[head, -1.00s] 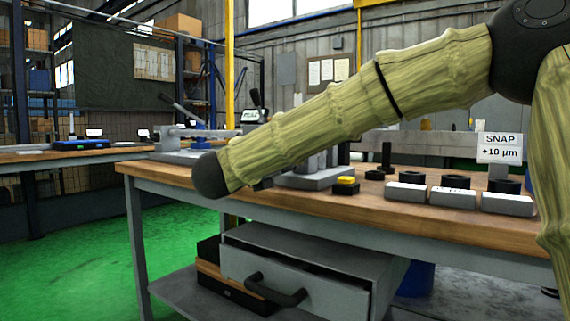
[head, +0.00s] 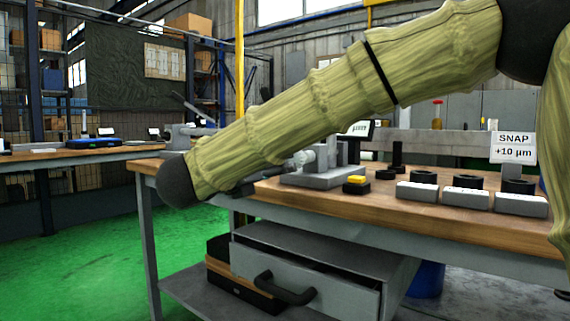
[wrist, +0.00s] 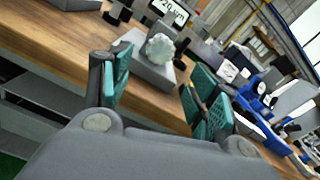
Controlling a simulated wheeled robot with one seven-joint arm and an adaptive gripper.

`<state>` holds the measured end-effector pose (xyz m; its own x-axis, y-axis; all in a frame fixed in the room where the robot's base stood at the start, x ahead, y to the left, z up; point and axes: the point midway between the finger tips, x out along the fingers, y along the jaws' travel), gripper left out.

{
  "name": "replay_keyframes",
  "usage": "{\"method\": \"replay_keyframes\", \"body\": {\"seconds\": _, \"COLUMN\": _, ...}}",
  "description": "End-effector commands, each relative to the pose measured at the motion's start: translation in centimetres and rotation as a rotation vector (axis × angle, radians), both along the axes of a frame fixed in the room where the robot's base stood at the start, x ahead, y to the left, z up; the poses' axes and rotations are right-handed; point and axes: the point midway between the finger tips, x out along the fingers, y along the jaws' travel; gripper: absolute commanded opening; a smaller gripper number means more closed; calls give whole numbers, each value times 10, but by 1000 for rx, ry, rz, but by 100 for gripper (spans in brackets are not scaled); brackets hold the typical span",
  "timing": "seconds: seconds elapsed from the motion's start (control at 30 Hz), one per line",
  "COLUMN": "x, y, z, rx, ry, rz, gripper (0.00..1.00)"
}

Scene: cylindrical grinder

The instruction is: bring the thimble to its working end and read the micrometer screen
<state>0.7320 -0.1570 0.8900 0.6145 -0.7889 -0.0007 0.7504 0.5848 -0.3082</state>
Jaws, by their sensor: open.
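The thimble is likely the pale ribbed round knob (wrist: 160,47) on a grey block-like stand (wrist: 148,68) in the wrist view. The knob also shows in the head view (head: 303,158), just past my forearm. My gripper (wrist: 157,88) is open and empty, its teal-padded fingers on either side of the stand's near end, short of the knob. In the head view my arm mostly hides the gripper. A small screen (head: 357,128) stands behind the stand. A dark-framed panel (wrist: 170,11) at the top of the wrist view shows text like "20 µm", partly cut off; I cannot read it surely.
The wooden bench (head: 330,200) carries a yellow-topped black block (head: 356,184), several grey blocks, black rings and a sign (head: 513,147) reading "SNAP +10 µm". A partly open drawer (head: 310,270) is below. Blue bins (wrist: 262,105) show at right in the wrist view.

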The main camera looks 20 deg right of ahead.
Motion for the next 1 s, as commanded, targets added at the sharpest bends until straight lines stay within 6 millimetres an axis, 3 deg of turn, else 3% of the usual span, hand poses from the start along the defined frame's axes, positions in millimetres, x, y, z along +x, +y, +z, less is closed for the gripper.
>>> {"method": "replay_keyframes", "body": {"seconds": 0.3, "x": -18, "y": 23, "z": 0, "rx": -1, "ry": -1, "rz": 0, "gripper": 60}}
{"method": "replay_keyframes", "body": {"seconds": 1.0, "x": -19, "y": 24, "z": 0, "rx": 0, "ry": 0, "rz": 0, "gripper": 60}}
